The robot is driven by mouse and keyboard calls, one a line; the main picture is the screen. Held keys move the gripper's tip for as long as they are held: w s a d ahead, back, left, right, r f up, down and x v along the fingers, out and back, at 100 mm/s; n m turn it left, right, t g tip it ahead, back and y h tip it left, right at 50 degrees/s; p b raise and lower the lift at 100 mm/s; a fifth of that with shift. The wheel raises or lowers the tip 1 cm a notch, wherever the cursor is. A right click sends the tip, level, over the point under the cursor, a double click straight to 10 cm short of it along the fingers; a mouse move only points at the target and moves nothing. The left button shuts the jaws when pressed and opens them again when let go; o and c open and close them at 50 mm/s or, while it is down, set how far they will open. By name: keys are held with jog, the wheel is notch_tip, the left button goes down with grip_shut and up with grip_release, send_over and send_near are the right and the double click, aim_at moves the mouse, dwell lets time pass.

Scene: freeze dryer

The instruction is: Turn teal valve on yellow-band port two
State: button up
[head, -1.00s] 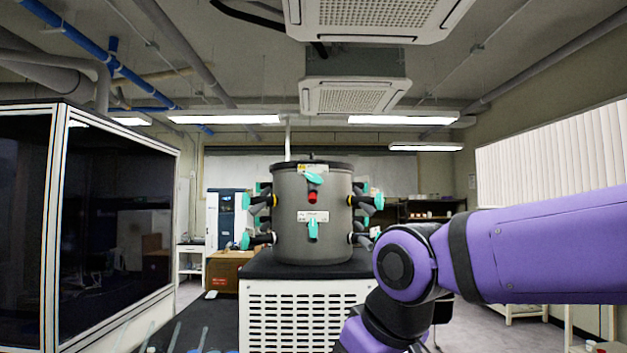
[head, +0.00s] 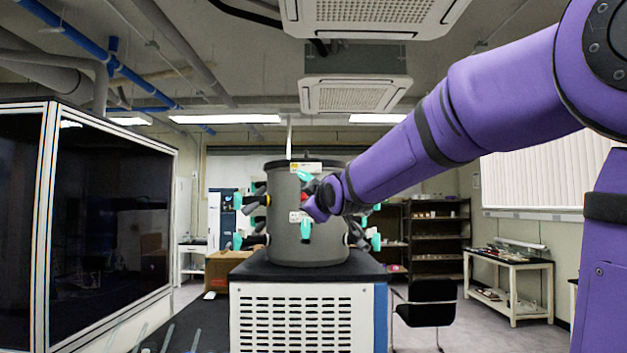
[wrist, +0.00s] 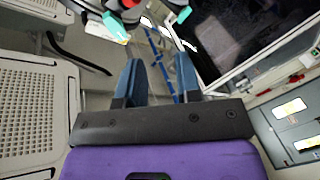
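The grey drum (head: 290,235) stands on the freeze dryer, with teal-handled valves around its side. On its left, a black port with a yellow band (head: 268,200) carries a teal valve (head: 248,201). The front upper port has a red band (head: 304,197) and a teal handle (head: 305,177), partly behind my wrist. A lower front teal handle (head: 305,230) hangs down. I cannot tell which port is number two. In the wrist view my gripper (wrist: 157,60) is open, its blue fingers apart with nothing between them. A teal handle (wrist: 115,27) and another (wrist: 180,14) lie beyond the fingertips.
A glass-fronted cabinet (head: 110,215) fills the left. The dryer's white vented body (head: 300,318) stands below the drum. A black chair (head: 428,305) and a side table (head: 508,264) are at the right. Floor between them is open.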

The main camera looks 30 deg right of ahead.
aim_at(307, 178)
jog(key=w+d+r+t, duration=0.1)
jog(key=w+d+r, duration=0.1)
jog(key=w, duration=0.3)
jog(key=w+d+r+n+t, duration=0.1)
jog(key=w+d+r, duration=0.1)
jog(key=w, duration=0.3)
jog(key=w+d+r+n+h, duration=0.1)
jog(key=w+d+r, duration=0.2)
jog(key=w+d, duration=0.1)
jog(key=shift+w+t, duration=0.4)
jog(key=shift+w, duration=0.2)
grip_shut()
